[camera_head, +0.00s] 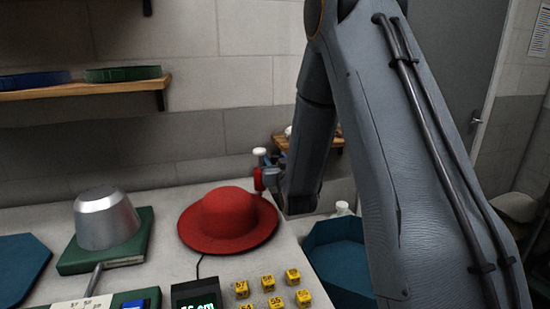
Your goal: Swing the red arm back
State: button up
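No red arm can be made out for certain. A small upright red piece with a white top (259,171) stands at the back right of the worktop; I cannot tell if it is a bottle or part of an arm. My gripper (272,179) is right beside it, small and partly hidden by my own arm. I cannot tell if its fingers touch the piece or are open. A red brimmed hat (228,214) lies on the worktop in front. A silver dome-shaped block (103,219) sits on a green base (135,252) at the left, with a grey lever in front.
Several yellow numbered cubes (268,283) and a display with green digits (197,294) are at the front of the worktop (165,206). A blue panel (20,265) lies far left. A blue bin (338,253) stands right of the worktop. A wooden shelf (85,89) hangs above.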

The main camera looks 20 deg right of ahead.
jog(key=shift+w, duration=0.25)
jog(key=shift+c, duration=0.2)
grip_shut()
